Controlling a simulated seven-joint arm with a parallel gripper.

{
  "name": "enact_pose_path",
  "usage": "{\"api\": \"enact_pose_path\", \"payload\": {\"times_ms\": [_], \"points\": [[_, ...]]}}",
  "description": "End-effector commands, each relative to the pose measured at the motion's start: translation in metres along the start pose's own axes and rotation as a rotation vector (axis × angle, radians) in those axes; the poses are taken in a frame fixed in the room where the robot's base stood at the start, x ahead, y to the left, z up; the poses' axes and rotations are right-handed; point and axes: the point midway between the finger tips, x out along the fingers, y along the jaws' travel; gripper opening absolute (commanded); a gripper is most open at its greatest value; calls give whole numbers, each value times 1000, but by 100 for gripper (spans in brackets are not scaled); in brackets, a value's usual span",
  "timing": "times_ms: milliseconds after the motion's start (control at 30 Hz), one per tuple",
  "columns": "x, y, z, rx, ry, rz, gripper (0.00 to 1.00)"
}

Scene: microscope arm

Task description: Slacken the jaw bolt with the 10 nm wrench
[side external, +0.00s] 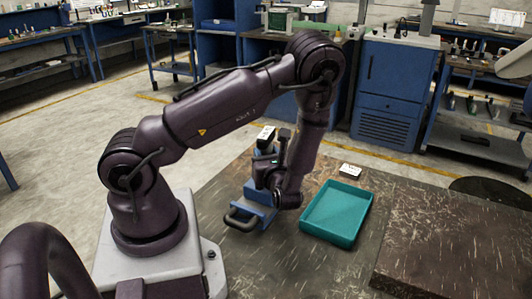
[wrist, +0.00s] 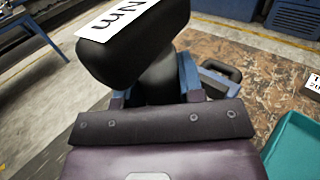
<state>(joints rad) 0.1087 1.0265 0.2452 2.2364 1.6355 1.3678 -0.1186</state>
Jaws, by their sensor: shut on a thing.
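A black wrench (side external: 262,145) stands upright at my gripper (side external: 266,177), with a white label on its top. In the wrist view the wrench (wrist: 135,45) is large and close, and its label reads "Nm"; the number is cut off. A blue vise-like fixture (side external: 262,213) with a dark loop handle (side external: 241,219) stands just below my gripper. It shows partly behind the wrench in the wrist view (wrist: 188,75). I cannot make out the jaw bolt or whether the wrench touches it.
An open teal tray (side external: 338,238) lies right of the fixture and looks empty; its corner shows in the wrist view (wrist: 295,150). A small white label card (side external: 350,170) lies behind it. A worn brown surface (side external: 455,250) is at right. Blue cabinets and benches stand far back.

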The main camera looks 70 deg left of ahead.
Motion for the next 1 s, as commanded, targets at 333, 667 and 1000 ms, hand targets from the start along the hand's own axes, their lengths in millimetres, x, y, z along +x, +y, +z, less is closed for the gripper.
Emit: {"api": "enact_pose_path", "payload": {"times_ms": [333,667,1000], "points": [[0,0,-8,-1,-3,0,0],[0,0,-16,0,-2,0,0],[0,0,-21,-1,-2,0,0]]}}
